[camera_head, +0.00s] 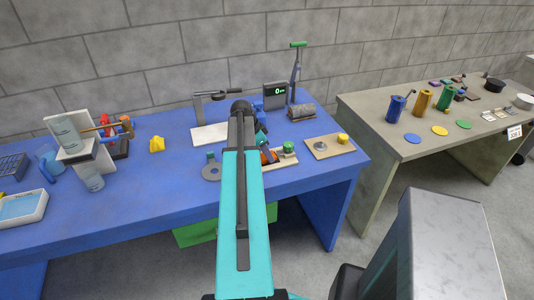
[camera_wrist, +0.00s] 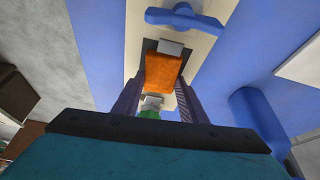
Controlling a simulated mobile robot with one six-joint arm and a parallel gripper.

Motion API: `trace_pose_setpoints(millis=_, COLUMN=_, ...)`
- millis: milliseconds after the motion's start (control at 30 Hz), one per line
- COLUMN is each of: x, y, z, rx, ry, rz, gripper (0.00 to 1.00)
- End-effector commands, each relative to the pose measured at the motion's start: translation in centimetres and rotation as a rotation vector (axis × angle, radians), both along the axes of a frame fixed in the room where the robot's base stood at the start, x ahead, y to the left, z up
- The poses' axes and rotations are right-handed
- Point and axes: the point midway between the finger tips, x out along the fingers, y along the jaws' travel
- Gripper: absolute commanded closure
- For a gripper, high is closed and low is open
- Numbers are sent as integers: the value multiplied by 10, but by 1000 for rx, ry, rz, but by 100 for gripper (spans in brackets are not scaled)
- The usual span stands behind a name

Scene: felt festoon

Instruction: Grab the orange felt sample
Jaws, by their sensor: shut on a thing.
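The orange felt sample (camera_wrist: 163,74) is a small orange block in the middle of the wrist view, between the two dark fingers of my gripper (camera_wrist: 160,88). The gripper is shut on it. A dark plate and a grey block show just beyond the sample. In the head view, the orange sample (camera_head: 268,157) is a small patch by my gripper (camera_head: 264,150), over the front right part of the blue table (camera_head: 120,205). My arm hides part of that area.
A green-topped piece (camera_head: 288,148) stands close to the right of my gripper. A board (camera_head: 318,154) with a yellow knob lies further right. A blue handle (camera_wrist: 183,17) on a pale base is beyond the sample.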

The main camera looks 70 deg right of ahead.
Motion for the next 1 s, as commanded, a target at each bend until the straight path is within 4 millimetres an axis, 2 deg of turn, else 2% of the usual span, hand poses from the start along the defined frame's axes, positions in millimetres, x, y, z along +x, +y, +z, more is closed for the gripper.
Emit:
trace_pose_setpoints(millis=500, x=0, y=1, z=34, rx=-1, ry=-1, rz=0, gripper=83)
trace_pose_setpoints(millis=1000, x=-16, y=61, z=38, rx=-2, ry=0, rz=2, gripper=83)
